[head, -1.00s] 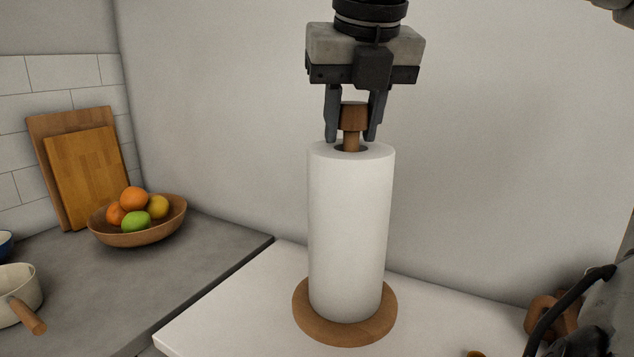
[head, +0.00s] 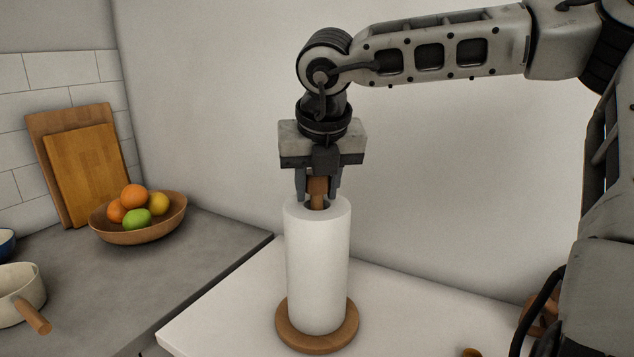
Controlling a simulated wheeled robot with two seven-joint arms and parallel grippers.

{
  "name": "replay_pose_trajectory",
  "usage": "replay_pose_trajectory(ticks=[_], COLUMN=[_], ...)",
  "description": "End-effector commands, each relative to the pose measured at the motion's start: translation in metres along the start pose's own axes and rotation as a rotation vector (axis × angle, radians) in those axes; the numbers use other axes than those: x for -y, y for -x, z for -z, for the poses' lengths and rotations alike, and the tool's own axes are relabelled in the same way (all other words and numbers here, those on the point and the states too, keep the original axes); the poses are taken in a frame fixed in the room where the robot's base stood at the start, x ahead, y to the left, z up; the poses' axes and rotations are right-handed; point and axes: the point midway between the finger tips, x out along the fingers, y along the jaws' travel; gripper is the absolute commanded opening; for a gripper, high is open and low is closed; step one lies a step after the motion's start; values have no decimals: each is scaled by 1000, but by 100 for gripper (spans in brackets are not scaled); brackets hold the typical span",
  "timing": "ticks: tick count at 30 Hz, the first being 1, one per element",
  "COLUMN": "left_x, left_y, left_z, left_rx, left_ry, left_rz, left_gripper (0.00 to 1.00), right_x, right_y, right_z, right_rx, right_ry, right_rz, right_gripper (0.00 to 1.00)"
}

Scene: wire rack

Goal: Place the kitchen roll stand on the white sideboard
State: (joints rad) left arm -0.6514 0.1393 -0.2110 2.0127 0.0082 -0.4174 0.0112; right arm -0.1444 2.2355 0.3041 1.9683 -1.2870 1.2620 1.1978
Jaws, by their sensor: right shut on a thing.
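The kitchen roll stand has a round wooden base (head: 290,335), a white paper roll (head: 318,265) and a wooden post (head: 318,190) rising through the top. It is upright over the left part of the white sideboard (head: 232,310). I cannot tell for sure whether its base touches the surface or is slightly above it. My right gripper (head: 318,196) points straight down and is shut on the top of the post, with a finger on either side. My left gripper is not in view.
A grey counter (head: 190,250) adjoins the sideboard on the left. It holds a wooden fruit bowl (head: 140,233), cutting boards (head: 85,170) and a cream pan (head: 15,295). A plain wall stands behind. A brown wooden item at the right is mostly hidden by my arm.

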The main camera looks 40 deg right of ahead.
Motion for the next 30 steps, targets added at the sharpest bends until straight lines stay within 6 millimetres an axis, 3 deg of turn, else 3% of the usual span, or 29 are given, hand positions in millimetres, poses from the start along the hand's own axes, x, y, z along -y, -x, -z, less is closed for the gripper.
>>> replay_pose_trajectory(ticks=[10,11,13,25,30], left_x=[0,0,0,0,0], left_y=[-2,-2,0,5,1], left_z=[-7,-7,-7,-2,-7], left_rx=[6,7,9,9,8], left_ry=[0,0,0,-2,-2], left_rz=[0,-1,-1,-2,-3], left_gripper=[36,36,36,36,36], right_x=[-1,0,0,0,0], right_y=[-3,-4,-2,4,33], right_z=[0,1,1,-1,-1], right_rx=[7,2,2,3,10], right_ry=[-1,0,0,0,-2], right_rz=[-3,-1,-1,-1,-3], right_gripper=[0,36,55,55,55])
